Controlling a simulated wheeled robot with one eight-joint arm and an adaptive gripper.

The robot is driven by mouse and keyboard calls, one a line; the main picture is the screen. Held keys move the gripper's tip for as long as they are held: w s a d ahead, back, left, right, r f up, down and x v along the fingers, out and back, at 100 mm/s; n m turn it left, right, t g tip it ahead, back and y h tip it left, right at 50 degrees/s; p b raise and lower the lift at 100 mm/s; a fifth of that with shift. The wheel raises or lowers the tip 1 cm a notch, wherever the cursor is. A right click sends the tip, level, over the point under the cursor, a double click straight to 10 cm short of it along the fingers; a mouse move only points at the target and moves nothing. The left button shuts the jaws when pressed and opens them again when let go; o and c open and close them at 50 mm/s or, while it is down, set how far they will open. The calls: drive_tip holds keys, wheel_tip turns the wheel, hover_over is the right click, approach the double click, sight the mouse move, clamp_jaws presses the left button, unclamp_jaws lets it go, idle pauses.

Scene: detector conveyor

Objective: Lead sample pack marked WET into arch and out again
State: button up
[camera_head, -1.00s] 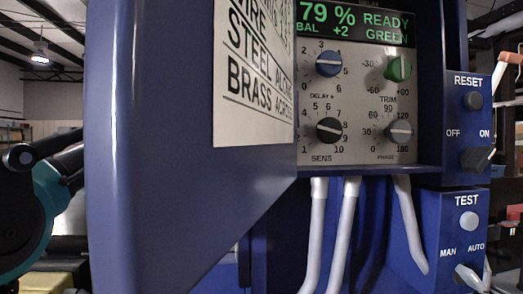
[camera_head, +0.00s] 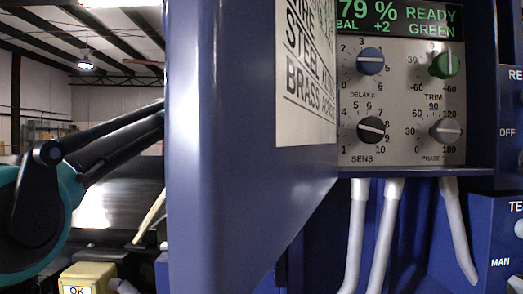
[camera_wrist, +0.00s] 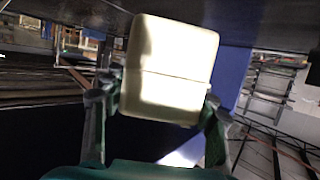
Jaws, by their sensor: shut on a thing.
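My gripper (camera_wrist: 160,103) is shut on a pale cream pack (camera_wrist: 170,62) in the wrist view, with one finger on each side of it. The pack has a seam across its middle. No WET mark shows on the face I see. My gripper and this pack are not visible in the head view, where only part of my arm shows at the left. A blue cabinet (camera_head: 235,215) stands open in the head view. Its panel (camera_head: 405,105) reads 79 %, BAL +2, READY GREEN. I cannot make out the arch opening.
A yellow pack (camera_head: 88,279) marked OK sits at the lower left. The cabinet's open door blocks the middle of the head view. Pale conduits (camera_head: 387,235) hang below the panel. Blue switch boxes (camera_head: 508,230) stand at the right edge. A dark surface lies close behind the held pack.

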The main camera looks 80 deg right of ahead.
drive_tip(key=w+a, duration=0.2)
drive_tip(key=w, duration=0.6)
drive_tip(key=w+a, duration=0.2)
drive_tip(key=w, duration=0.6)
drive_tip(key=shift+w+a, duration=0.15)
drive_tip(key=shift+a, duration=0.25)
